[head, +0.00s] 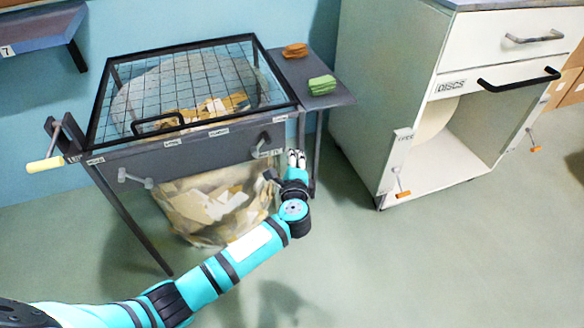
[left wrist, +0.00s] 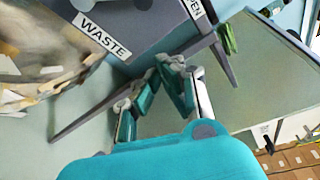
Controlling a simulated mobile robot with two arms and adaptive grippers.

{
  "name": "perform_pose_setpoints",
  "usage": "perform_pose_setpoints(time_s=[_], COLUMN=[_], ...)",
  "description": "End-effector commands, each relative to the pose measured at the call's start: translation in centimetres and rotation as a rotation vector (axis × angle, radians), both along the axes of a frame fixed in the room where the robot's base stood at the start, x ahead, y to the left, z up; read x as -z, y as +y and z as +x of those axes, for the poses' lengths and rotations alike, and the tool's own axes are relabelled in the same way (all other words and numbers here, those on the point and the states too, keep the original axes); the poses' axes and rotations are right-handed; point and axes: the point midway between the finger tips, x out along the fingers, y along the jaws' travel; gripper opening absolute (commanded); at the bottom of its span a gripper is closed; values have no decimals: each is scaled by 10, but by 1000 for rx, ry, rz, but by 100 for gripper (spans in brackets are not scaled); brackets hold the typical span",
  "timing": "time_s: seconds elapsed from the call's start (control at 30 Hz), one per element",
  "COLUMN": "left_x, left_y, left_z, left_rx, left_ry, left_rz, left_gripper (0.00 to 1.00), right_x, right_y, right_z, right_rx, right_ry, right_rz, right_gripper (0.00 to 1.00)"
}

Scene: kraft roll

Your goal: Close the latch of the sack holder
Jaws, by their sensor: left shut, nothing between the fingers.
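The sack holder (head: 200,150) is a dark metal frame with a mesh lid and a clear sack (head: 215,205) of paper scraps below. A dark lever-like fitting (head: 262,145) sits at the right of its front panel, and a grey T-shaped lever (head: 135,178) at the left; I cannot tell which is the latch or its position. My left gripper (head: 297,158) is shut and empty, just right of and below the dark fitting, in front of the frame's right end. In the left wrist view, the closed fingers (left wrist: 165,68) are below the front panel's WASTE label (left wrist: 103,37).
A side shelf (head: 312,92) holds green cloths (head: 322,85) and an orange stack (head: 295,50). A crank with a yellow handle (head: 45,165) sticks out at the left. A white cabinet (head: 430,100) stands on the right. The floor between cabinet and holder is clear.

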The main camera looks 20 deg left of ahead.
Motion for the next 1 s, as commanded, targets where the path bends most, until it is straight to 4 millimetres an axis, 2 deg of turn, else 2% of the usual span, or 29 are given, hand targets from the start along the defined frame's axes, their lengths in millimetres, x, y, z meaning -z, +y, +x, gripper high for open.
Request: perform_pose_setpoints(time_s=[0.2, 0.4, 0.6, 1.0], left_x=[6, -6, -10, -10], left_y=[10, 29, 39, 41], left_z=[36, 22, 15, 14], left_rx=[-2, 0, 1, 0], left_ry=[-1, 1, 0, 1], left_rz=[0, 1, 0, -1], left_gripper=[0, 0, 0, 0], right_x=[-28, -8, 6, 8], right_y=[-1, 0, 0, 0], right_z=[0, 0, -1, -1], right_rx=[2, 0, -1, -1], right_ry=[-18, 0, 5, 5], right_rz=[1, -1, 0, 0], right_gripper=[74, 74, 74, 74])
